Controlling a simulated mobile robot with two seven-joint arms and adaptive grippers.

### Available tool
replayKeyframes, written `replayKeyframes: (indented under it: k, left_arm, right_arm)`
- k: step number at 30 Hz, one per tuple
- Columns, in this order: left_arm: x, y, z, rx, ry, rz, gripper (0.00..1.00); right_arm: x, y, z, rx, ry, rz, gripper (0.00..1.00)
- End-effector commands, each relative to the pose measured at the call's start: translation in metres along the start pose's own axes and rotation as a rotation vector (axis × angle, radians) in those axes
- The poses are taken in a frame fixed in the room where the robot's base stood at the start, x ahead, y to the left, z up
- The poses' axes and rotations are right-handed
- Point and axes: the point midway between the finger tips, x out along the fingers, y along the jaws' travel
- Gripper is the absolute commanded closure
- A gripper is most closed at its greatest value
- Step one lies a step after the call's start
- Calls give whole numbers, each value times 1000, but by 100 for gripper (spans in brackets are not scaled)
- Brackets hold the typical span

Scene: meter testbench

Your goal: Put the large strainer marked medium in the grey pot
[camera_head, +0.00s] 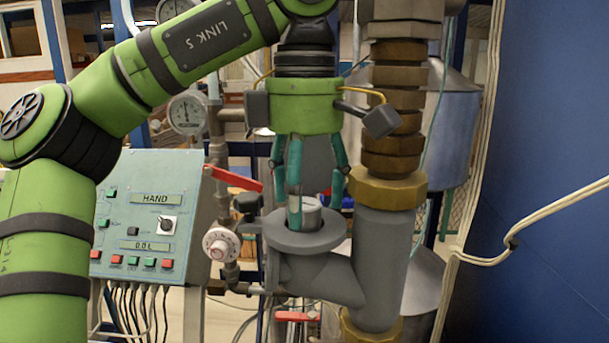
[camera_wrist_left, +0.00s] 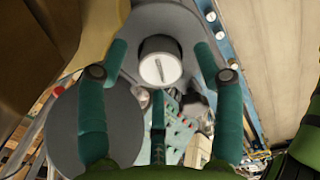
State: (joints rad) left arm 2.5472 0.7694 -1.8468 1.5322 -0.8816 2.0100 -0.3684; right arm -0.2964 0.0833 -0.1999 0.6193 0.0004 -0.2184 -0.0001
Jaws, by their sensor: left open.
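The grey pot (camera_head: 307,270) is the branch with a round flanged mouth on the grey pipe fitting. A grey cylinder (camera_head: 311,216), which looks like the strainer, stands upright in that mouth with its top showing above the rim. My left gripper (camera_head: 314,196) points straight down above the mouth. Its teal fingers are open around the cylinder's top. In the left wrist view the cylinder's pale slotted top (camera_wrist_left: 160,68) lies between the spread fingers (camera_wrist_left: 161,52). I cannot tell whether they touch it. No "medium" marking is legible. The cylinder's lower part is hidden inside the pot.
The vertical pipe with brass nuts (camera_head: 392,190) stands close to the right of my gripper. A control panel (camera_head: 150,215), a red lever (camera_head: 232,178) and a white dial (camera_head: 219,243) are to the left. A cable (camera_head: 512,242) runs along the blue wall at right.

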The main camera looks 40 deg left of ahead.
Motion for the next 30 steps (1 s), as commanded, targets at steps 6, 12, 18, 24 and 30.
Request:
replayKeyframes:
  k: [6, 12, 18, 24, 30]
  left_arm:
    - [-26, -1, 0, -4, -2, 8, 33]
    - [-53, -1, 0, -6, -2, 9, 33]
    - [-66, 0, 1, -1, 2, 0, 33]
    - [-73, 0, 0, 0, -1, 2, 33]
    - [-73, 0, 0, 0, -2, 1, 33]
  right_arm:
    - [0, -2, 2, 1, -3, -3, 100]
    - [0, -3, 2, 1, -3, -3, 100]
    - [0, -3, 2, 1, -4, -4, 100]
    - [0, -3, 2, 1, -4, -4, 100]
    - [0, -3, 2, 1, -4, -4, 100]
